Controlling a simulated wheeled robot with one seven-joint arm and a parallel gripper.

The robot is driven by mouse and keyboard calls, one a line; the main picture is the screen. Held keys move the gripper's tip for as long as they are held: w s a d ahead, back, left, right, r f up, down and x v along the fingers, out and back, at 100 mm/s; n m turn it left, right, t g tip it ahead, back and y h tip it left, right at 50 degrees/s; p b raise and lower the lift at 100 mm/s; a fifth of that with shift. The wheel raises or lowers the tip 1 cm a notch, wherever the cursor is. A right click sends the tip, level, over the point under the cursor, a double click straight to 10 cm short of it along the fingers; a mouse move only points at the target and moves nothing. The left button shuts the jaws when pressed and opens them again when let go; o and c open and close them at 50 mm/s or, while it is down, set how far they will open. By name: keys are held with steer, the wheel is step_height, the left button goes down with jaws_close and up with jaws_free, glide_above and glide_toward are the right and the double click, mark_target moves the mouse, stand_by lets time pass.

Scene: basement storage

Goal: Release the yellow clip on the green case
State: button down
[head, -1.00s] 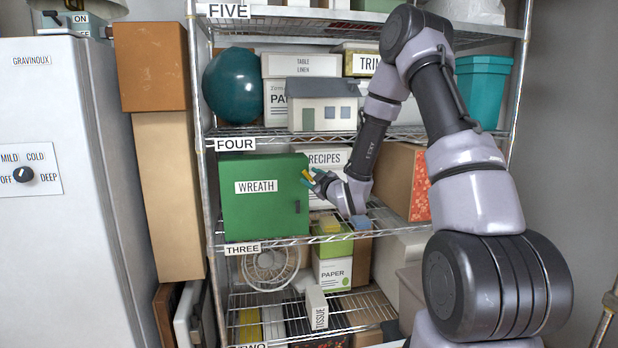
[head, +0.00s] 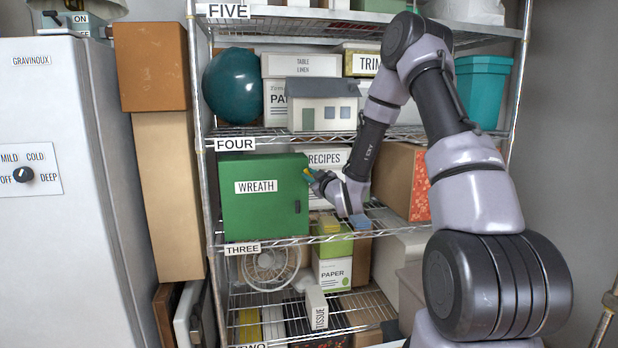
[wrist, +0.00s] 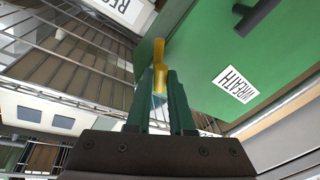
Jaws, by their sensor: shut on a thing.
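The green case (head: 262,208), labelled WREATH, stands on the left of the shelf marked three. It also shows in the wrist view (wrist: 200,60), with its dark handle at the top right. The yellow clip (wrist: 159,60) sits at the case's edge in the wrist view, and its lower part is between my fingertips. My gripper (wrist: 160,82) has dark green fingers and is shut on the clip. In the head view my gripper (head: 314,176) is at the case's upper right front edge, and the clip there is small and mostly hidden.
A RECIPES box (head: 327,159) stands behind my gripper, and a brown box (head: 397,179) is to the right. A house-shaped box (head: 322,104) is on the wire shelf above. A green and white paper box (head: 333,271) is below. A white fridge (head: 80,230) is at the left.

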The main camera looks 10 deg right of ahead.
steer(key=shift+d, duration=0.1)
steer(key=c, duration=0.8)
jaws_free()
steer(key=v, duration=1)
steer(key=shift+s+d, duration=0.15)
steer(key=shift+s, duration=0.25)
